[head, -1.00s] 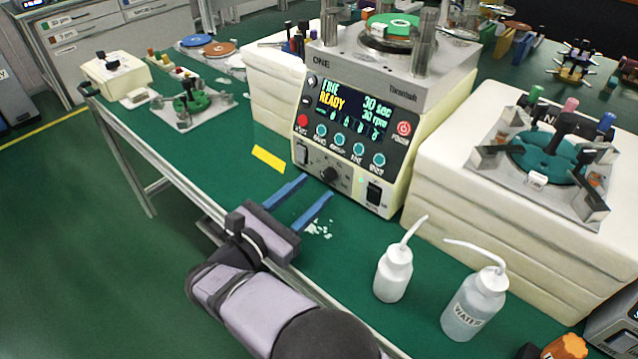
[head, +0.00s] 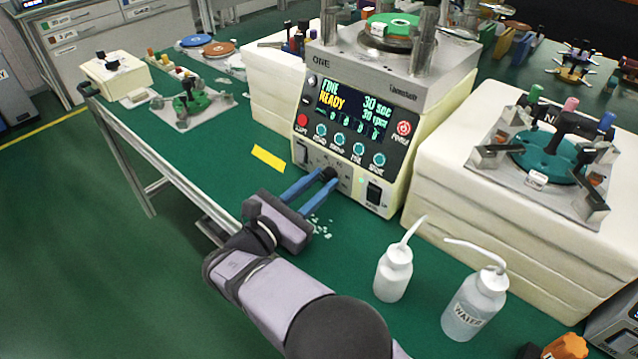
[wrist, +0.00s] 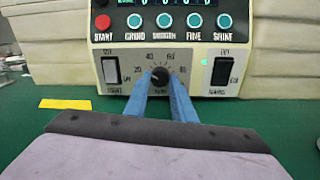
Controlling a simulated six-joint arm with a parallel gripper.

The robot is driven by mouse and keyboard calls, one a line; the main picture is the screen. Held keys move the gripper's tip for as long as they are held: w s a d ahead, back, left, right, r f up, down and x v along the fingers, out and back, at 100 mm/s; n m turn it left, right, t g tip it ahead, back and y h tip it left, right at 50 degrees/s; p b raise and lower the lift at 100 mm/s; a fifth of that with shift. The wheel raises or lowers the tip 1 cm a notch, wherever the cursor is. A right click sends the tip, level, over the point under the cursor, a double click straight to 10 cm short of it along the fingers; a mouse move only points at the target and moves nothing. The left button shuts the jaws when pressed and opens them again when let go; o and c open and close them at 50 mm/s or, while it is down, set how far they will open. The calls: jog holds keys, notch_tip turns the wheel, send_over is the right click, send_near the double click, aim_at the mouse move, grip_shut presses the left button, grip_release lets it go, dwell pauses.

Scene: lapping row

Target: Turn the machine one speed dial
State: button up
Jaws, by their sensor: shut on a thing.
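Machine one (head: 350,135) is a cream box with a lit screen reading 30 sec and 30 rpm. In the head view my gripper (head: 325,176) reaches the panel from the front left, and the fingers partly hide the dial (head: 329,173). The dial's pointer is too small to read.
A water bottle (head: 474,305) and a smaller white bottle (head: 394,273) stand on the green bench, right of my arm. White chips (head: 322,226) lie below the fingers. Yellow tape (head: 268,158) marks the bench at left. Cream blocks (head: 480,200) stand right of the machine.

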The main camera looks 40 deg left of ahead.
jog(key=shift+f+m+b, duration=0.2)
jog(key=shift+m+b, duration=0.6)
jog(key=shift+r+m, duration=0.2)
jog(key=shift+m, duration=0.4)
jog(key=o, duration=1.1)
jog(key=shift+c, duration=0.2)
jog(key=shift+s+d, duration=0.15)
jog(key=shift+s, duration=3.5)
